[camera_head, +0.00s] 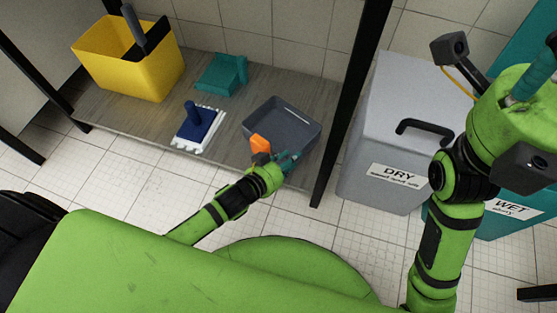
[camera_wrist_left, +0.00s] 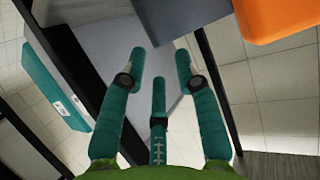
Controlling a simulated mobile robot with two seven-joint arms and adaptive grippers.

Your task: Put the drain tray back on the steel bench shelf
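The drain tray, a shallow dark grey tray (camera_head: 282,122), rests on the right part of the low shelf. An orange block-like part (camera_head: 260,144) sits at its front left edge; I cannot tell whether it is fixed to the tray. In the left wrist view the tray (camera_wrist_left: 180,15) and orange part (camera_wrist_left: 278,18) are beyond my fingers at the top. My left gripper (camera_head: 291,160) is at the tray's front edge, its teal fingers (camera_wrist_left: 160,75) spread and empty; contact with the tray is unclear. My right arm is at the right; its teal fingers (camera_head: 535,75) show only partly.
The grey-brown shelf (camera_head: 225,135) also holds a yellow bucket (camera_head: 128,62), a teal dustpan-like item (camera_head: 220,74) and a blue-handled brush (camera_head: 197,128). A black post (camera_head: 345,110) stands right of the tray. Beyond it are a grey DRY bin (camera_head: 385,130) and a teal WET bin (camera_head: 505,225).

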